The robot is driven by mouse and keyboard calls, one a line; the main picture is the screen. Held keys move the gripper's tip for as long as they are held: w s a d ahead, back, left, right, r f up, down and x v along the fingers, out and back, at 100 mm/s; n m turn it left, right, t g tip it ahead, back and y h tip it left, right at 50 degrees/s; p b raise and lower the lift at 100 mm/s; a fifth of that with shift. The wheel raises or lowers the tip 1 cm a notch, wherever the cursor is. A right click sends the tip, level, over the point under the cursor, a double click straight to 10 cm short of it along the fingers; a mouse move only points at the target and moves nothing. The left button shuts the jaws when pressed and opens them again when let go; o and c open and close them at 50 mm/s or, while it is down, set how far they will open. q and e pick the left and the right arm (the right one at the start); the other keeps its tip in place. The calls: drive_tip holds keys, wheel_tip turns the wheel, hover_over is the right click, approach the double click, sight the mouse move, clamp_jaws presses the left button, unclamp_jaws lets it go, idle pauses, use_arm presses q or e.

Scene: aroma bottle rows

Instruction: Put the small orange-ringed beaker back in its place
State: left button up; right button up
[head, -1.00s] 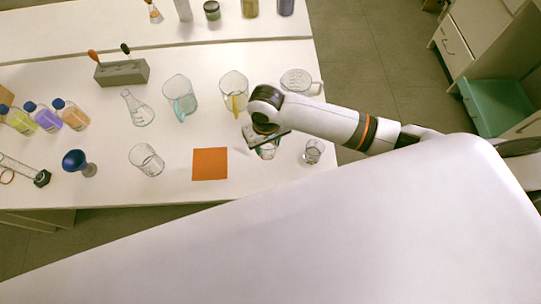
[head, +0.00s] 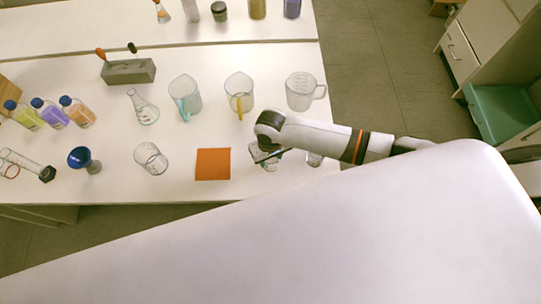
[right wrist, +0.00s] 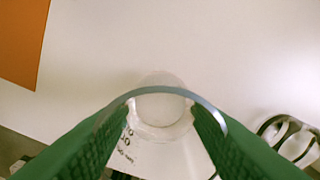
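A small clear glass beaker (head: 270,164) is under my right gripper (head: 266,154), right of the orange square mat (head: 213,164) in the head view. In the right wrist view the green fingers (right wrist: 160,125) lie against both sides of the beaker (right wrist: 160,134). Its rim spans between them and black print shows on its wall. I cannot make out an orange ring on it. Whether its base touches the table is unclear. My left gripper is not in view.
Another small glass (head: 314,159) stands close on the right, partly behind my arm. A clear beaker (head: 151,158) stands left of the mat. Behind are jugs with a yellow handle (head: 239,90) and a teal handle (head: 185,95), and a clear jug (head: 301,91). The table's front edge is near.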

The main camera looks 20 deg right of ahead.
drive_tip(key=o, duration=0.4)
drive_tip(key=shift+o, duration=0.2)
wheel_tip(320, 180, up, 12)
drive_tip(key=shift+r, duration=0.15)
idle(0.6)
